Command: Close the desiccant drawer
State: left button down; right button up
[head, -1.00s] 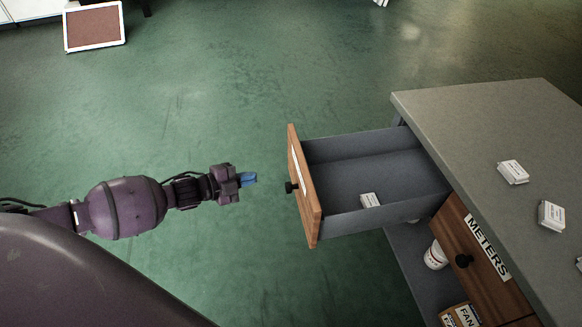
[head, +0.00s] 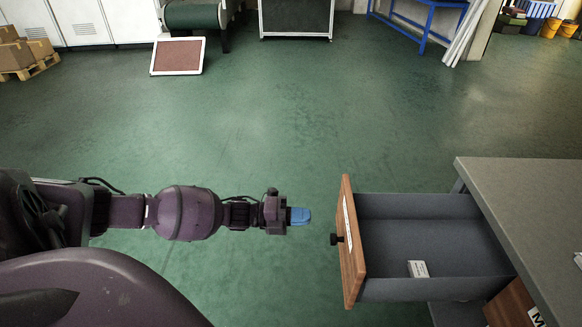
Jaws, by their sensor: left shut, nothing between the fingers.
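The open drawer (head: 352,240) has a wooden front with a dark round knob (head: 336,239) and a grey box body. It sticks out to the left from under the grey bench top (head: 530,200). A small white labelled packet (head: 418,269) lies inside it. The label on this drawer's front is too steeply angled to read. My left gripper (head: 301,216) has blue fingertips, is shut and empty, and points right. It is a short way left of the drawer front and knob, apart from them. My right gripper is not in view.
A second wooden drawer front (head: 512,305) shows below the bench top at lower right. Green floor is clear around the drawer and beyond. A framed brown panel (head: 177,56), a blue metal frame (head: 420,28) and cartons on a pallet (head: 25,55) stand far back.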

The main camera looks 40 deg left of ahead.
aim_at(344, 218)
pick_arm(q)
jog(key=x, duration=0.6)
jog(key=shift+w+d+b, duration=0.25)
jog(key=shift+d+b, duration=0.05)
jog(key=shift+b, duration=0.1)
jog(key=shift+x, duration=0.75)
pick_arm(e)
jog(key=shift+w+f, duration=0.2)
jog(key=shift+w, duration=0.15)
pick_arm(q)
jog(key=shift+w, duration=0.1)
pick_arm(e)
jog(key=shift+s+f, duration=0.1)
pick_arm(q)
jog(key=shift+w+d, duration=0.1)
jog(key=shift+d, duration=0.1)
jog(key=b+x, duration=0.6)
jog(key=x, duration=2.8)
jog(key=shift+w+b, duration=0.2)
jog(key=shift+b, duration=0.15)
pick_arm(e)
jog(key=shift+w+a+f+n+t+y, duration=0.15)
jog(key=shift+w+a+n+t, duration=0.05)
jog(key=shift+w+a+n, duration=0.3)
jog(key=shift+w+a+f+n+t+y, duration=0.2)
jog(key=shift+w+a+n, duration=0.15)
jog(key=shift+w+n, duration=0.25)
